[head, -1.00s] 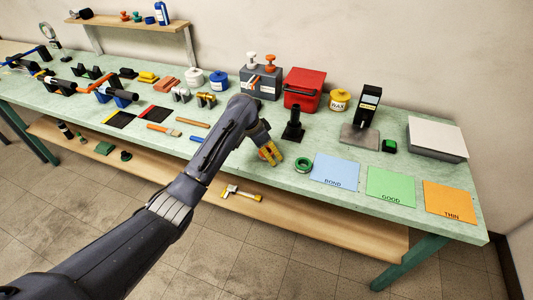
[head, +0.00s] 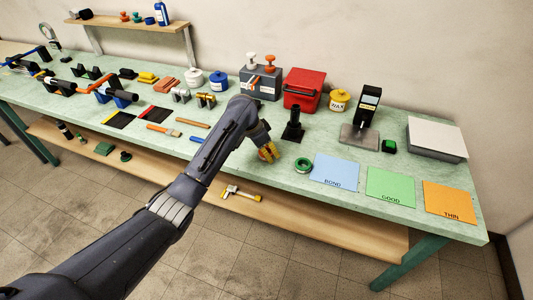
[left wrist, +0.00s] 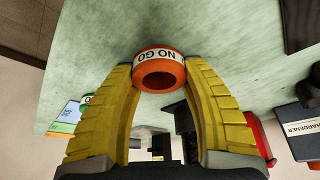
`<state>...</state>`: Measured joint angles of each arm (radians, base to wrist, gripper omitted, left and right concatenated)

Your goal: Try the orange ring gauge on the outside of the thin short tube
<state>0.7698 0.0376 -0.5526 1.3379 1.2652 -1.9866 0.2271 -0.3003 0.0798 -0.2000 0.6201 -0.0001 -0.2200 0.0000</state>
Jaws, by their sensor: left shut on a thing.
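My left gripper (head: 268,154) hangs over the front part of the bench, left of the green ring gauge (head: 303,164). In the left wrist view its yellow fingers (left wrist: 160,80) are shut on the orange ring gauge (left wrist: 160,70), labelled NO GO. The ring's dark hole faces the camera, with no tube in it. Dark tubes rest on black, orange and blue supports at the left of the bench, one of them here (head: 64,84); I cannot tell which is the thin short one. My right gripper is not in view.
Blue BOND (head: 335,169), green GOOD (head: 391,187) and orange THIN (head: 450,201) mats lie to the right. A black upright post (head: 294,124) stands behind the gripper. A brush (head: 163,129) and other hand tools lie to its left. A red box (head: 303,90) stands at the back.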

